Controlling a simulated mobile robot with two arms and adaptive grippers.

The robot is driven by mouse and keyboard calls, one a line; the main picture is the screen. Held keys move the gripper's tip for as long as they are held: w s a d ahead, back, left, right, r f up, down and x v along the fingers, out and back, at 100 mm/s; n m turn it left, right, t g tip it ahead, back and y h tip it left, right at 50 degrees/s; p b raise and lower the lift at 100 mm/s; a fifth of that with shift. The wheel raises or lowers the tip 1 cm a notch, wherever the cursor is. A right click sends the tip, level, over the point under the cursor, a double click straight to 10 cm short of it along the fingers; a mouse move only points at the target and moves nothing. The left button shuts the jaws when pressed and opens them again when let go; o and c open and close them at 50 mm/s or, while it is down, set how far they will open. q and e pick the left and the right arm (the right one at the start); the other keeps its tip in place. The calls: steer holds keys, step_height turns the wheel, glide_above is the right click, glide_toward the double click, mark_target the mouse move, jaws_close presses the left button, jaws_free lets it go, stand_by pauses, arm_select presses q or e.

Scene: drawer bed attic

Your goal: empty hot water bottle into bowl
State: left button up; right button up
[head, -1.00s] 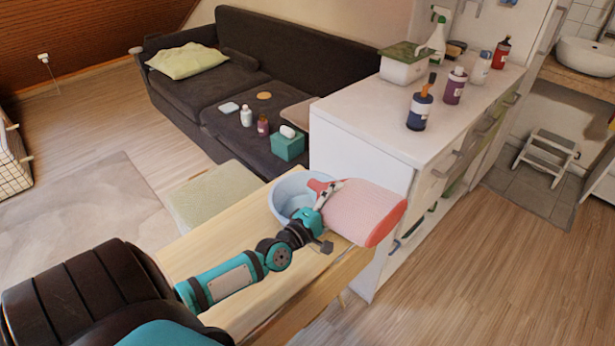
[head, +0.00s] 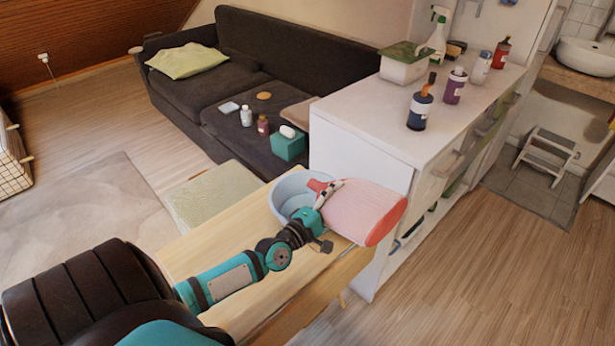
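The hot water bottle (head: 362,211) is pink with a red edge and a red neck. It lies tilted on its side, with its neck end over the grey-blue bowl (head: 287,187) and its body reaching to the right. The bowl stands on the wooden table. My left gripper (head: 328,193) is shut on the hot water bottle near its neck. The bottle and gripper hide part of the bowl, and I cannot see any water. My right gripper is not in view.
The wooden table (head: 222,250) has free room left of the bowl. A white cabinet (head: 372,118) stands close behind the bottle, with several bottles and a box on top. A dark sofa (head: 180,95) and a green-topped stool (head: 212,192) are behind.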

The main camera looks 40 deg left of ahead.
arm_select(q)
steer(key=shift+a+n+b, duration=0.15)
steer(key=shift+n+b, duration=0.15)
steer(key=shift+n, duration=0.3)
stand_by(2.6)
